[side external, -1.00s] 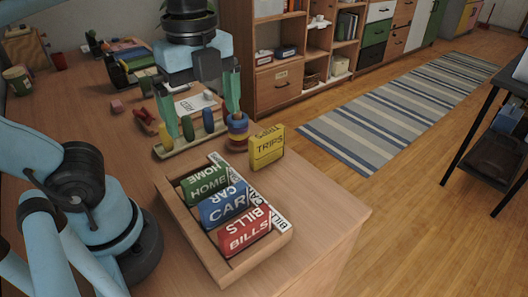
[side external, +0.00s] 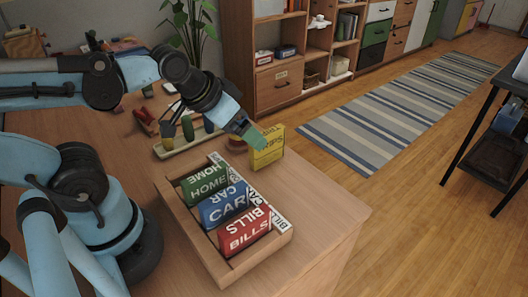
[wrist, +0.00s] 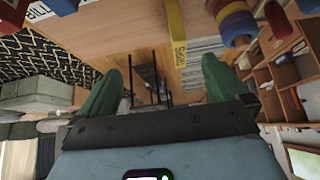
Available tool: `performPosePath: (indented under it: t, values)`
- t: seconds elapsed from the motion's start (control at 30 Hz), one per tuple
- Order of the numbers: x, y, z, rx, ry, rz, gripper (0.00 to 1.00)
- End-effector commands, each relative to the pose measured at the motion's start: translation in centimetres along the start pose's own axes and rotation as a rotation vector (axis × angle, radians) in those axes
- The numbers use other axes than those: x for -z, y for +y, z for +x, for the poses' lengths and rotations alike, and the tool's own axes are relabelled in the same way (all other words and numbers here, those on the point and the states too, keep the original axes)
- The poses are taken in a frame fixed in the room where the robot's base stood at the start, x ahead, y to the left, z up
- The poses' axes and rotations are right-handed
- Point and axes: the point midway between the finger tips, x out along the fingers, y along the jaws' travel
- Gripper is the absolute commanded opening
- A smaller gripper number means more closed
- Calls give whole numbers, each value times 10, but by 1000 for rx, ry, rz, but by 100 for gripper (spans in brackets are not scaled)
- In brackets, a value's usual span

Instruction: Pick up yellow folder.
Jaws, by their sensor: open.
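The yellow folder (side external: 270,152), labelled TRIPS, stands upright near the right edge of the table. It also shows edge-on at the top of the wrist view (wrist: 176,38), ahead of the fingers and nearer the right one. My gripper (side external: 256,139) has green fingers and sits at the folder's upper left side; the side view does not clearly show contact. In the wrist view the two fingers (wrist: 162,82) are wide apart, with nothing held between them. The arm overlaps part of the toy behind the folder.
A wooden tray (side external: 206,249) holds a green HOME folder (side external: 205,181), a blue CAR folder (side external: 224,206) and a red BILLS folder (side external: 244,233). A peg toy (side external: 180,145) stands behind. Stacked colored rings (wrist: 235,22) are close to the folder. The table's front right is clear.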

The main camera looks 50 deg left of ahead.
Motion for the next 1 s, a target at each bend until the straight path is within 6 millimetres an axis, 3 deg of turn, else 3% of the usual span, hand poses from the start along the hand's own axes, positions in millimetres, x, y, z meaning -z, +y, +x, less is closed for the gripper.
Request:
performPosePath:
  t: [0.43, 0.73, 1.0]
  values:
    - [0, -1, 1, 2, 8, -24, 100]
    - [0, -1, 1, 1, 7, -23, 56]
    - [0, -1, 1, 2, 7, -23, 53]
